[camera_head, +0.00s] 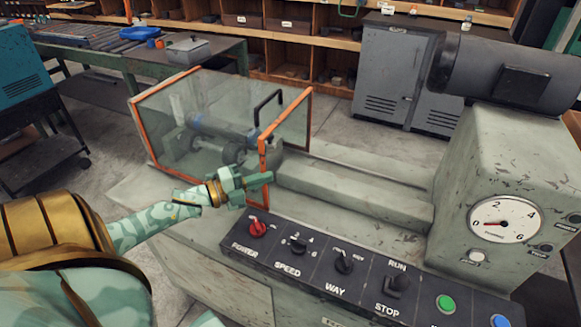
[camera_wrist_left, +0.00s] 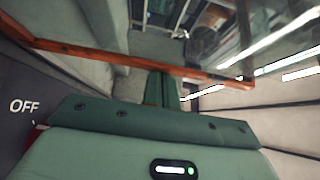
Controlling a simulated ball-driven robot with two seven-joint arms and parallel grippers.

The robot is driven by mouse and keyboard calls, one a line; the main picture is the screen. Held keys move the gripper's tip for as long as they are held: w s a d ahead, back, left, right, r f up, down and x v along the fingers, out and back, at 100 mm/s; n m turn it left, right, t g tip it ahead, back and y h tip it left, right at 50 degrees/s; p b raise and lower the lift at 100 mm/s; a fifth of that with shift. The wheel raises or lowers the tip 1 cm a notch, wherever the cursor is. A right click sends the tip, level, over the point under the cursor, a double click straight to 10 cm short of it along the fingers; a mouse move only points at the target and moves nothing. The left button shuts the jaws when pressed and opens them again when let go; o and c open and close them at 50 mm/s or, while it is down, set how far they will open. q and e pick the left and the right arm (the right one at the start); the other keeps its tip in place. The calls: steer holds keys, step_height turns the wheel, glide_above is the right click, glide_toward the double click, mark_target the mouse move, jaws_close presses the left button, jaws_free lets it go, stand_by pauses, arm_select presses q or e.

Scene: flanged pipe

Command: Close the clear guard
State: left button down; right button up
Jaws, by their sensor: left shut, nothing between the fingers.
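The clear guard (camera_head: 165,115) is a see-through box with orange edging and a black handle (camera_head: 268,100). It stands over the left part of the grey machine bed. In the left wrist view its orange edge (camera_wrist_left: 130,59) crosses the picture with clear panel beyond. My left gripper (camera_head: 262,181) is shut and empty at the guard's near right upright edge, and its fingers overlap that edge. In the left wrist view the shut fingers (camera_wrist_left: 162,88) reach up to the orange edge. I cannot tell whether they touch it. My right gripper is not in view.
A control panel (camera_head: 318,262) with knobs and buttons runs along the front, close below my left gripper. The bed right of the guard (camera_head: 350,190) is clear up to the grey headstock (camera_head: 490,150) with its gauge. A dark motor (camera_head: 500,75) sits on top.

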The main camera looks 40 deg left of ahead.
mark_target(255, 170)
arm_select(q)
steer(key=a, duration=0.2)
steer(key=s+a, duration=0.1)
steer(key=a, duration=0.1)
steer(key=shift+a+b, duration=0.2)
steer(key=shift+b, duration=0.15)
steer(key=shift+r, duration=0.1)
steer(key=shift+a, duration=0.1)
